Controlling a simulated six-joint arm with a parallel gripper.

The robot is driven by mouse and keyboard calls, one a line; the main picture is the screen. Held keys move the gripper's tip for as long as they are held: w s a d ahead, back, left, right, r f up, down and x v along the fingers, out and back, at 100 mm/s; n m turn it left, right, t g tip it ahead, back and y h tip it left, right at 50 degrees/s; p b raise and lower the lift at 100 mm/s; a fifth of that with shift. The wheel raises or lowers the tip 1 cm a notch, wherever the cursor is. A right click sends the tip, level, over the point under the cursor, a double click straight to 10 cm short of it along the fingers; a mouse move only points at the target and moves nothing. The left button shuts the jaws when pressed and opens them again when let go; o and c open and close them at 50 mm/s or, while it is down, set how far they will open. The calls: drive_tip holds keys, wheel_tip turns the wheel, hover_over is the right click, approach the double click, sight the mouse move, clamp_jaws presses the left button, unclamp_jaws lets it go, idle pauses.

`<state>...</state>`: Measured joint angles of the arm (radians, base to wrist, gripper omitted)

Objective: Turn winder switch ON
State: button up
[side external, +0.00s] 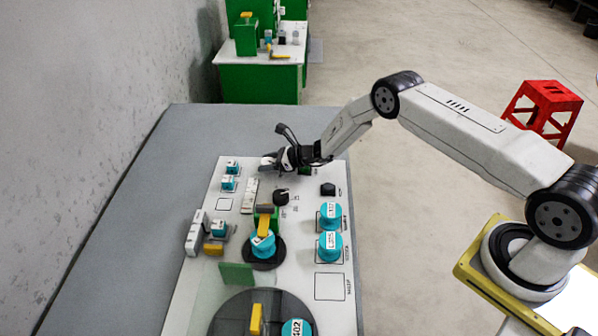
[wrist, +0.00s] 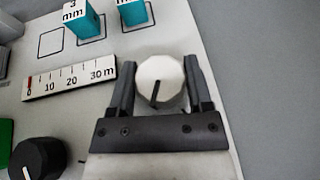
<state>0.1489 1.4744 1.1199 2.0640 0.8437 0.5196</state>
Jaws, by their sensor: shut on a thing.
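In the wrist view a pale round knob (wrist: 166,70) with a black pointer line sits on the white panel (wrist: 215,140). My gripper (wrist: 159,76) has one dark finger on each side of it and is shut on it. The pointer line points toward the bottom of the wrist view, slightly left. In the side view my gripper (side external: 268,164) is low at the far end of the panel, and the knob is hard to make out there. No ON or OFF lettering is readable by the knob.
A black knob (wrist: 38,158) and a length scale (wrist: 70,79) lie to the left in the wrist view. Teal blocks (wrist: 84,20) stand beyond them. In the side view teal spools (side external: 330,247) and a green-and-yellow fixture (side external: 264,222) occupy the nearer panel. The grey table (side external: 125,215) at left is clear.

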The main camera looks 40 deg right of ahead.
drive_tip(key=shift+y, duration=0.3)
drive_tip(key=shift+n+g+y, duration=1.2)
drive_tip(key=shift+n+g, duration=0.2)
drive_tip(key=shift+n, duration=0.3)
drive_tip(key=shift+n+g+y, duration=0.6)
drive_tip(key=shift+n+g, duration=0.3)
drive_tip(key=o, duration=1.3)
drive_tip(key=shift+d+r, duration=0.1)
drive_tip(key=shift+d, duration=0.05)
drive_tip(key=shift+v, duration=3.75)
